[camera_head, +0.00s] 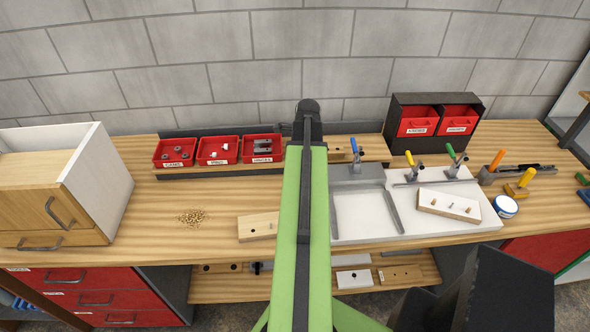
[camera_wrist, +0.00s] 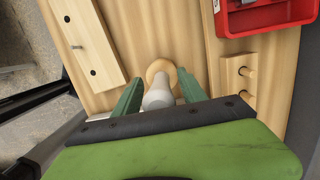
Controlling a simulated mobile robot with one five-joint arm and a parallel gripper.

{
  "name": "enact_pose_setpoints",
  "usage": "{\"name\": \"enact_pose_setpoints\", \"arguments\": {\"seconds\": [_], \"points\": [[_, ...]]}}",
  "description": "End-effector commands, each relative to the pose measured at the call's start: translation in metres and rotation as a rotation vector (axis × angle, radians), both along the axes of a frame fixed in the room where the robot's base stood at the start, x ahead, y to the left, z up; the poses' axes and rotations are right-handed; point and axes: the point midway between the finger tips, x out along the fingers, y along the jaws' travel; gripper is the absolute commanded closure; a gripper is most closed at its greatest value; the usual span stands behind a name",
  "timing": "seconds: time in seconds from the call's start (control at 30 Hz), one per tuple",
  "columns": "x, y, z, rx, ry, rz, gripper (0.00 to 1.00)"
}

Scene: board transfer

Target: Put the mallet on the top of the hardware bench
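In the wrist view, a pale rounded shaft with a round wooden end (camera_wrist: 160,70) shows between the two green fingers of my gripper (camera_wrist: 160,88). It looks like the mallet, seen nearly end-on, but most of it is hidden. The fingers lie close on either side of it; I cannot tell whether they touch it, or whether it rests on the wood below. In the head view my green arm reaches over the wooden top of the hardware bench (camera_head: 150,220) and hides the gripper and mallet.
Red bins (camera_head: 218,150) stand at the back. A wooden board (camera_head: 258,226) lies left of my arm; in the wrist view a pegged block (camera_wrist: 238,80) lies to the right. A white tray (camera_head: 362,215) is right of the arm. A wooden cabinet (camera_head: 112,185) stands at left.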

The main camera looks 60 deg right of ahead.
Motion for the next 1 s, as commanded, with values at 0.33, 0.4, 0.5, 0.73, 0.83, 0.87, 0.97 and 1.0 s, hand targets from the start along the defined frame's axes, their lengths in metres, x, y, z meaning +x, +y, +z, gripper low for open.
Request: {"name": "enact_pose_setpoints", "arguments": {"seconds": [0.33, 0.4, 0.5, 0.73, 0.83, 0.87, 0.97, 1.0], "points": [[-0.001, -0.001, 0.016, 0.0, 0.0, 0.001, 0.51], [-0.002, -0.001, 0.027, 0.0, 0.0, 0.001, 0.51], [-0.004, -0.003, 0.047, 0.0, 0.0, 0.001, 0.51], [-0.01, -0.008, 0.1, 0.0, 0.0, 0.001, 0.51], [-0.012, -0.009, 0.116, 0.0, 0.0, 0.0, 0.51], [-0.013, -0.01, 0.119, 0.0, 0.0, 0.0, 0.51], [-0.014, -0.011, 0.124, 0.001, 0.0, 0.001, 0.51], [-0.014, -0.011, 0.124, 0.001, 0.0, 0.001, 0.51]]}}
